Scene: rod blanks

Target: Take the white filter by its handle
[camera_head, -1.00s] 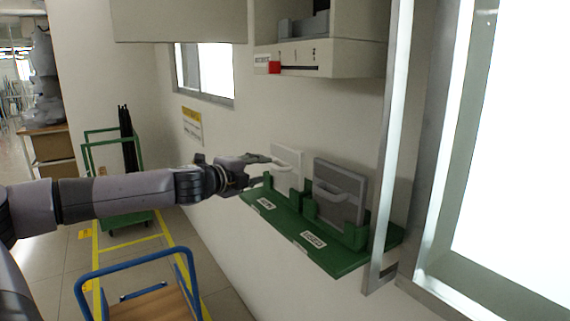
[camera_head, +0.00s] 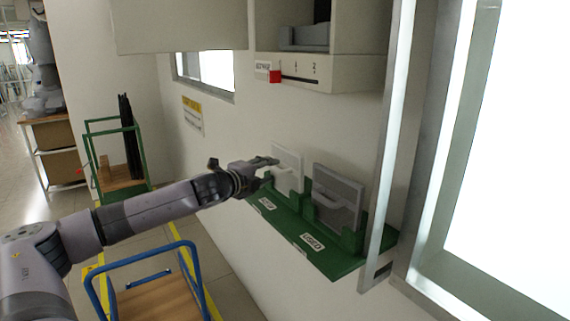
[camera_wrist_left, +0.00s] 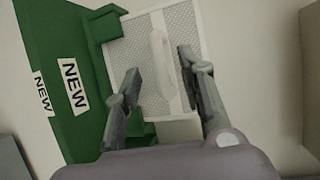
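The white filter (camera_head: 287,158), a framed mesh panel with a white handle, stands upright in the left holder of the green wall shelf (camera_head: 342,266). In the left wrist view the white filter (camera_wrist_left: 186,20) shows its mesh face and its upright bar handle (camera_wrist_left: 162,62). My left gripper (camera_head: 272,165) is at the front of the filter. In the left wrist view its two fingers (camera_wrist_left: 159,74) are spread, one on each side of the handle, with gaps showing between them and it. My right gripper is out of view.
A grey filter (camera_head: 337,190) stands in the right holder of the shelf. A wall cabinet (camera_head: 340,78) with a red block hangs above. A blue-railed cart (camera_head: 150,300) is at the lower left, and a metal-framed window is at the right.

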